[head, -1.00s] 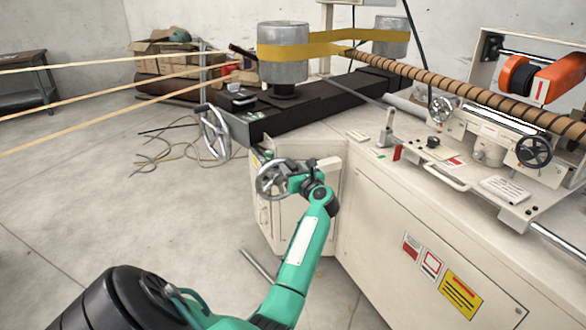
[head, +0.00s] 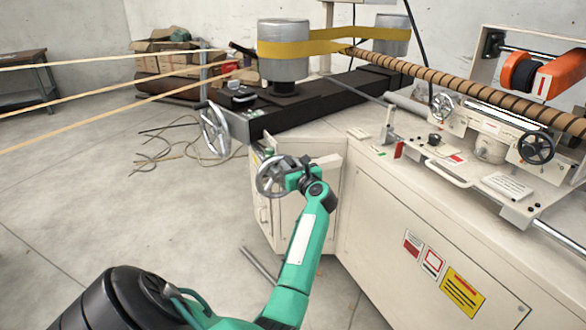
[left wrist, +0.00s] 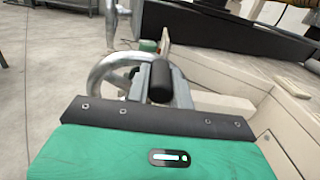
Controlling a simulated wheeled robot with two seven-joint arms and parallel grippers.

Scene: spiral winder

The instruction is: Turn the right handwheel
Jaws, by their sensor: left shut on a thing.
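The right handwheel (head: 270,176) is a silver spoked wheel on the front of the cream cabinet, low in the middle of the head view. My left gripper (head: 293,178) is at the right side of this wheel and is shut on it. In the left wrist view the wheel's rim (left wrist: 103,68) curves out to the left of the grey fingers (left wrist: 160,82). A dark cylindrical piece shows between the fingers there. The exact contact is partly hidden. My right gripper is not in view.
Another silver handwheel (head: 215,130) stands to the left, beside the black beam (head: 320,100). The cream cabinet (head: 390,235) fills the right. Small handwheels (head: 536,148) sit on the machine top. Stretched cords (head: 110,98) cross at left above open floor.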

